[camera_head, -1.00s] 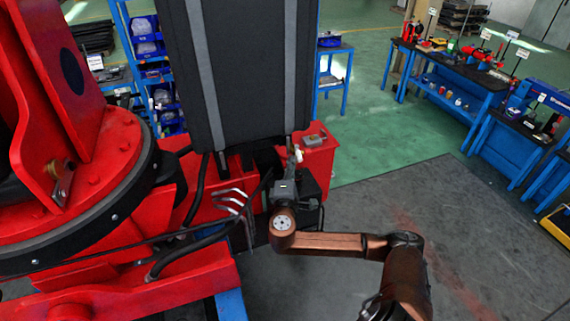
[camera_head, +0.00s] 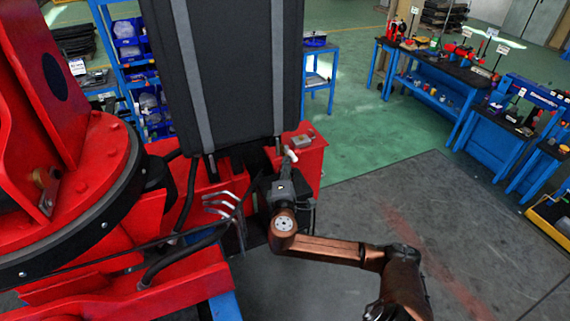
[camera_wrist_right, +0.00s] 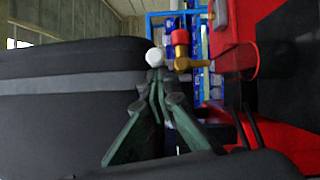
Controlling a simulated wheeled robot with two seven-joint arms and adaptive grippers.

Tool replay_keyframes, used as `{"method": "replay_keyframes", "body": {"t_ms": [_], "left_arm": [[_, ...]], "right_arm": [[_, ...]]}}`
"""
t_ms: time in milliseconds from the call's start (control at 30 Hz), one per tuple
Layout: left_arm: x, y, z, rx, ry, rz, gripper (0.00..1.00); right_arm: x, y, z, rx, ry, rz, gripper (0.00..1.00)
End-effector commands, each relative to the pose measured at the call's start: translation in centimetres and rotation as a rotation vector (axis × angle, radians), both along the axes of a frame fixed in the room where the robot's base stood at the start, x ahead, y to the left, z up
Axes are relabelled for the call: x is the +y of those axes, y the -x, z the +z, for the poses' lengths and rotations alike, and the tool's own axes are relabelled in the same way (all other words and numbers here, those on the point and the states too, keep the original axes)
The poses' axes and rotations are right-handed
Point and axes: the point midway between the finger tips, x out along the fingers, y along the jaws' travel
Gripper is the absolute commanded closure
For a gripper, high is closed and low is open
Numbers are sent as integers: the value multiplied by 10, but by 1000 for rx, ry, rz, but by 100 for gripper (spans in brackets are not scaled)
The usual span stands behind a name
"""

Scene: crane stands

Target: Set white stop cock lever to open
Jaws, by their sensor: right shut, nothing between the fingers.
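The white stop cock lever (camera_head: 291,155) sits by the red block at the lower right edge of the large dark padded panel. In the right wrist view its rounded white end (camera_wrist_right: 155,57) shows beside a brass fitting (camera_wrist_right: 207,63) with a red cap (camera_wrist_right: 180,37). My right gripper (camera_wrist_right: 155,86) is shut and empty, its fingertips just below the white end in that view. I cannot tell whether they touch. In the head view my right gripper (camera_head: 283,178) is just below the lever, its fingertips hard to make out. My left gripper is not in view.
The dark padded panel (camera_head: 235,70) stands close to the left of the lever. Bent metal control levers (camera_head: 222,205) and black hoses lie left of my right gripper. The red crane body (camera_head: 75,190) fills the left. Open floor (camera_head: 380,190) is at right, before blue workbenches (camera_head: 440,95).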

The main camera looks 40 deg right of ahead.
Motion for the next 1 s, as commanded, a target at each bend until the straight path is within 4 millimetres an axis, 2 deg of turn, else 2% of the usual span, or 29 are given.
{"method": "replay_keyframes", "body": {"t_ms": [33,267,367,533,567,800,1000], "left_arm": [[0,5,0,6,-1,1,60],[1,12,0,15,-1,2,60],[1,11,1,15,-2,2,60],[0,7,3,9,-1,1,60],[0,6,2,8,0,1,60],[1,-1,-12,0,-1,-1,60],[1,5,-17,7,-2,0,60]], "right_arm": [[-9,3,3,-5,7,-27,100],[-7,3,3,-5,7,-28,100],[3,1,1,-5,7,-25,100],[38,-6,-7,1,1,-10,100],[43,-3,-9,1,2,-8,100],[66,49,-14,3,1,-7,100],[78,76,-14,4,3,-8,100]]}}
